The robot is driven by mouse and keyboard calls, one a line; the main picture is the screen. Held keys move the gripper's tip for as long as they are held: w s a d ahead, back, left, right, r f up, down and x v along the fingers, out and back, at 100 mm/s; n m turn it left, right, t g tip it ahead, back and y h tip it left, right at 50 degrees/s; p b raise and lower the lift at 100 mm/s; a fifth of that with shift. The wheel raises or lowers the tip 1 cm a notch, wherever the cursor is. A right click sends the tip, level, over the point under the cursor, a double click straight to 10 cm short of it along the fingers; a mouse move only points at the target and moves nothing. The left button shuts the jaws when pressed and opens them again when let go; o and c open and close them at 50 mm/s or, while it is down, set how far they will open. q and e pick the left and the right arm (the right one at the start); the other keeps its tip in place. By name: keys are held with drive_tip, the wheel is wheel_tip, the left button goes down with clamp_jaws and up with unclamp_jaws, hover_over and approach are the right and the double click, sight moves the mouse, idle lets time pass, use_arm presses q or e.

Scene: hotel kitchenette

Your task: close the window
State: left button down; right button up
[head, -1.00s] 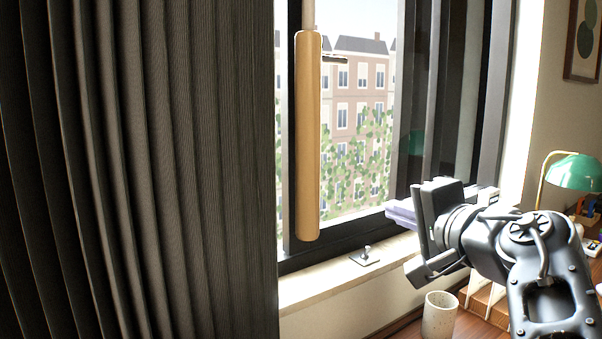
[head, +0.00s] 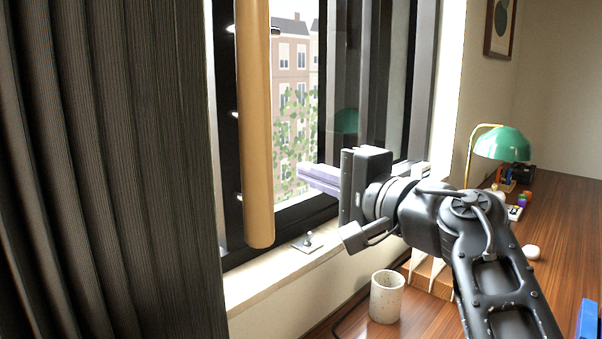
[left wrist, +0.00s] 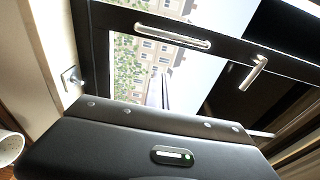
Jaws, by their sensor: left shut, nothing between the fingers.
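The window (head: 372,90) has a dark frame, and glass panes overlap on its right side. Left of them is a gap through which a building and ivy show. My left gripper (head: 318,180) has pale purple fingers, shut and empty, pointing left in front of the lower window. I cannot tell whether it touches the frame. In the left wrist view, a dark frame bar carries a long silver recessed pull (left wrist: 172,36) and a silver lever handle (left wrist: 253,72). My right gripper is not in view.
A wooden cylinder (head: 257,130) hangs before the window's left part, beside a dark curtain (head: 110,170). A small metal fitting (head: 308,241) sits on the sill. A speckled cup (head: 387,297) and a green lamp (head: 503,144) stand on the wooden desk (head: 570,225).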

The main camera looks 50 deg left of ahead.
use_arm(q)
drive_tip(key=s+a+b, duration=0.1)
drive_tip(key=s+a, duration=0.2)
drive_tip(key=a, duration=0.4)
drive_tip(key=shift+s+a, duration=0.25)
drive_tip(key=shift+s, duration=0.1)
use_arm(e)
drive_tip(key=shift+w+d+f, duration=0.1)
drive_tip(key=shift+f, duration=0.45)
